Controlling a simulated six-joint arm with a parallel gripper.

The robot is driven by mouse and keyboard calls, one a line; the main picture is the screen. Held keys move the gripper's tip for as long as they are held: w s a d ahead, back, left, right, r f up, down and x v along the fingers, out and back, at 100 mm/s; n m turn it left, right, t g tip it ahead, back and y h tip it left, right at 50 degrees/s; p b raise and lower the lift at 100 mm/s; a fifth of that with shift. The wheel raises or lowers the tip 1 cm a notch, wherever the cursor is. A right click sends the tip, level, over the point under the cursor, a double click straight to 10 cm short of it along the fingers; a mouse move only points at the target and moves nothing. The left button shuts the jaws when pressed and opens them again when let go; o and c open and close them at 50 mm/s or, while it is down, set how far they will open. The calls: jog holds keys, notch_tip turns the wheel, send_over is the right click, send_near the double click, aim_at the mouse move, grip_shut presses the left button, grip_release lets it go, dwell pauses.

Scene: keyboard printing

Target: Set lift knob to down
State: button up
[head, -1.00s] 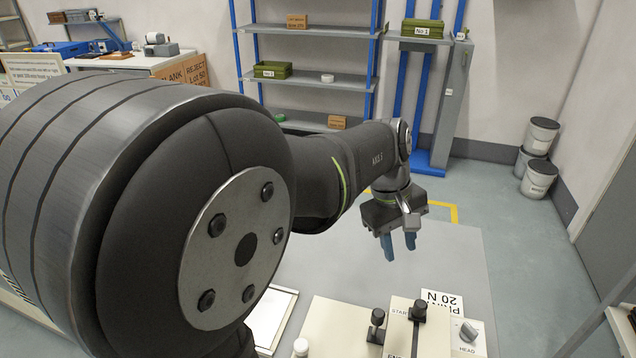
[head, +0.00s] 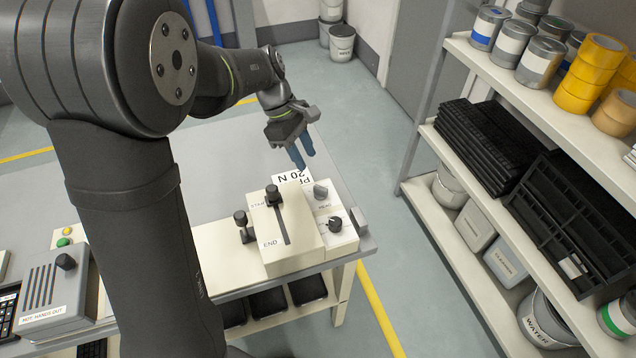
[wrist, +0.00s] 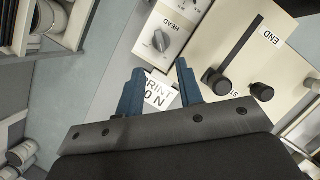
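My gripper (head: 305,161) hangs in the air above the back of the cream control box (head: 290,250). Its two blue fingers are apart with nothing held between them, as the wrist view also shows (wrist: 158,84). A grey HEAD knob (head: 320,191) sits on the box's right panel, just below and to the right of the fingers. It also shows in the wrist view (wrist: 160,41). A black round knob (head: 335,225) with a pale mark sits nearer the front of that panel; its lettering is too small to read. I cannot tell for sure which knob is the lift knob.
A black slider handle (head: 273,195) stands at the START end of its slot. Another black lever (head: 241,220) stands to its left. A loaded shelf (head: 505,110) stands at the right.

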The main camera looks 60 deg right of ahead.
aim_at(320, 187)
jog(key=x, duration=1)
grip_shut()
